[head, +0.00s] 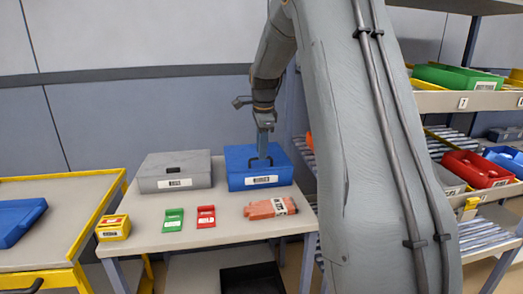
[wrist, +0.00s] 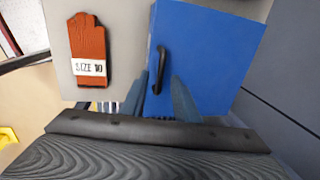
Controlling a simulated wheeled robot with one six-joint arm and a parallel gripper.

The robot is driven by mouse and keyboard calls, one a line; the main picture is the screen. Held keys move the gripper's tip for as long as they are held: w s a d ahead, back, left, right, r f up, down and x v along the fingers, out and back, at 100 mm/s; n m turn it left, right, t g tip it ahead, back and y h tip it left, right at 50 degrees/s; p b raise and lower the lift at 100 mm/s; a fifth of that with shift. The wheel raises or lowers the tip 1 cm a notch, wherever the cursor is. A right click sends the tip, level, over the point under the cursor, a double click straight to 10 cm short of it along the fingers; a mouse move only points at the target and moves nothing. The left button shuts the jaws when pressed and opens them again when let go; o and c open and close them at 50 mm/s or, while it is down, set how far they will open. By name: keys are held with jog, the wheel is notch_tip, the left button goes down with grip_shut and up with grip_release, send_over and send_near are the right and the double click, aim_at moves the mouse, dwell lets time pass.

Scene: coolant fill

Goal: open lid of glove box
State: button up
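A closed blue box (head: 240,165) with a white label on its front stands at the back of the table; its label is too small to read. Its flat blue lid fills much of the wrist view (wrist: 215,50) and carries a black bar handle (wrist: 161,60). My gripper (head: 263,152) points down over this lid. In the wrist view its two fingers (wrist: 160,80) are apart, one on each side of the near end of the handle. I cannot tell whether they touch it. Orange-red gloves (head: 270,208) lie in front of the box, with a "SIZE 10" tag in the wrist view (wrist: 88,50).
A closed grey box (head: 175,170) stands left of the blue one on the table (head: 155,232). Green (head: 173,220) and red (head: 206,216) items and a yellow box (head: 113,228) lie in front. A yellow-edged cart (head: 60,240) is at left, shelves with bins (head: 476,170) at right.

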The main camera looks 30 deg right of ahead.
jog(key=shift+w+f, duration=0.1)
jog(key=shift+f, duration=0.6)
grip_shut()
